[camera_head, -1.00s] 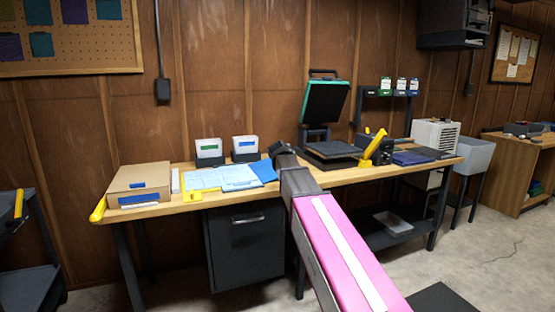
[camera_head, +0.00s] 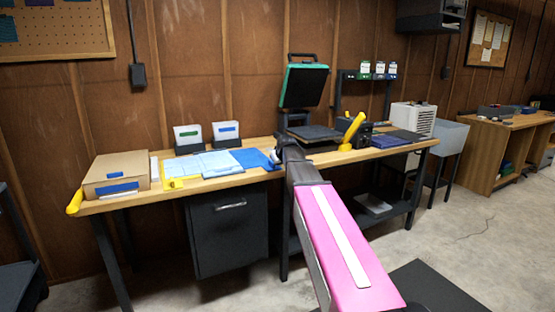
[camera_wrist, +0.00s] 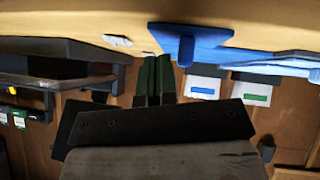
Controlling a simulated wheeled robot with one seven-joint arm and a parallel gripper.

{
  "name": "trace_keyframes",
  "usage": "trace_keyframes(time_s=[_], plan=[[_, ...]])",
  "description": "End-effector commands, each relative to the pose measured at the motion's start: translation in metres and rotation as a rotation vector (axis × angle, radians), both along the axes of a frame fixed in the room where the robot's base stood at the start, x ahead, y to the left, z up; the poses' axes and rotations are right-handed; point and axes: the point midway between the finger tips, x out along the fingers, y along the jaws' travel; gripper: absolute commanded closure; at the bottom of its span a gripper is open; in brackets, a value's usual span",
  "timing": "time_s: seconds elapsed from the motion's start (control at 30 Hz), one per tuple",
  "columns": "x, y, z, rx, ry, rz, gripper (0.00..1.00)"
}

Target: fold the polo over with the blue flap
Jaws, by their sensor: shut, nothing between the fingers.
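The light blue polo (camera_head: 205,164) lies flat on the folding board on the wooden bench. The blue flap (camera_head: 250,157) lies open at the polo's right, with a small raised tab at its right end. In the wrist view, which is upside down, the blue flap (camera_wrist: 205,42) shows its tab pointing toward the camera. My gripper (camera_wrist: 156,62) has its dark green fingers together, with nothing between them, beside the tab and apart from it. In the head view my arm hides the fingers, just right of the flap.
A heat press (camera_head: 303,95) stands open behind my arm, with a yellow-handled tool (camera_head: 352,130) to its right. A cardboard box (camera_head: 117,172) is at the left. Two card bins (camera_head: 188,138) stand behind the board. A yellow tab (camera_head: 173,183) is at the board's front.

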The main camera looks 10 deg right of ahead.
Motion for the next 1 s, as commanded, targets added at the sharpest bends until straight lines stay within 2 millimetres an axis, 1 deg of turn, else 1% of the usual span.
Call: trace_keyframes(time_s=[0.27, 0.67, 0.77, 0.87, 0.97, 1.0], plan=[[0.0, -0.001, -0.003, -0.001, 0.0, -0.001, 1.0], [0.001, 0.0, -0.001, -0.001, -0.001, 0.0, 1.0], [0.001, 0.001, 0.007, -0.001, -0.003, 0.0, 1.0], [0.002, 0.003, 0.021, -0.001, -0.003, -0.001, 1.0], [0.004, 0.005, 0.039, -0.001, -0.004, -0.001, 1.0], [-0.004, 0.003, 0.045, -0.001, -0.003, -0.002, 1.0]])
